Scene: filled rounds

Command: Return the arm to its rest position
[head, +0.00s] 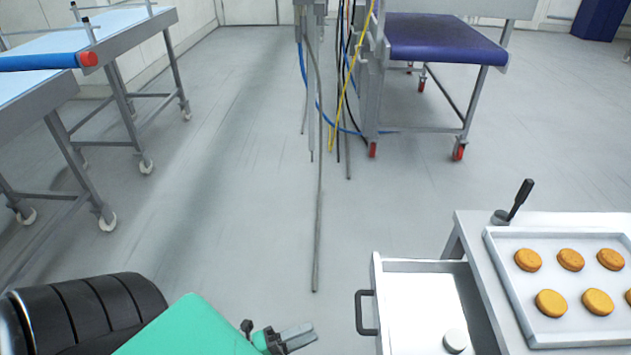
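My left arm comes in at the bottom left with a green sleeve-like link. Its gripper (300,334) is at the bottom centre, over the floor and left of an open drawer (408,268). The grey fingers point right and look close together, seen nearly from the side; whether a gap lies between them is unclear. I see nothing held in them. My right gripper and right arm are out of view.
The drawer, with a dark handle (359,312), holds a white round piece (455,341). Right of it, a tray (500,262) bears several orange-brown rounds (571,259). A black-handled tool (520,199) stands behind. Hanging cables (318,200) and wheeled tables surround clear floor.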

